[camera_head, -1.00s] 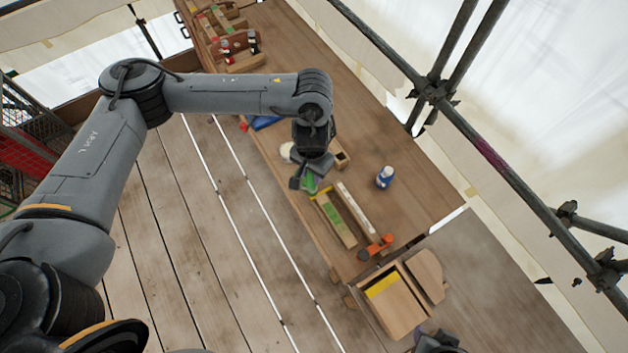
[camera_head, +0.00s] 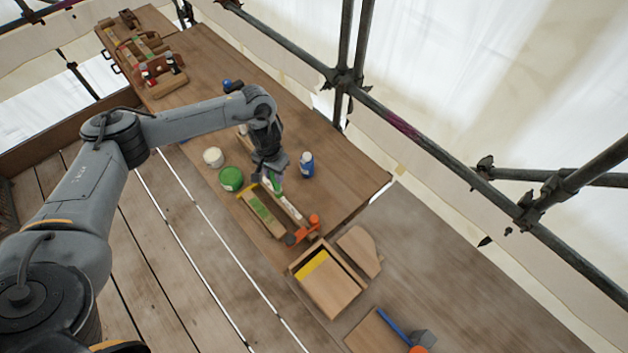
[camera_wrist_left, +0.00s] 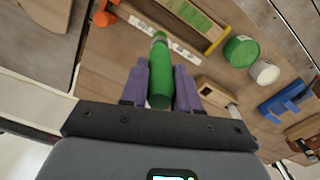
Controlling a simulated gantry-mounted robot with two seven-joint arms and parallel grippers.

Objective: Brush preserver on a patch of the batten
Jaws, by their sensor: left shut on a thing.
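My left gripper (camera_head: 266,178) is shut on a green-handled tool (camera_wrist_left: 159,75), seemingly the brush; its bristles are not clearly visible. The green tool also shows below the gripper in the head view (camera_head: 277,186). A wooden piece with a green patch and a yellow end (camera_head: 262,212) lies close by, and shows in the wrist view (camera_wrist_left: 210,28). A whitish strip (camera_head: 294,210) lies parallel beside it. I cannot tell which is the batten, or whether the tool touches either. A green tin (camera_head: 231,179) stands left of the gripper. My right gripper is not in view.
A white pot (camera_head: 213,157) stands behind the green tin. A blue-and-white bottle (camera_head: 307,165) stands right of the gripper. An orange tool (camera_head: 313,222) sits at the strips' near end, beside a wooden box (camera_head: 328,283).

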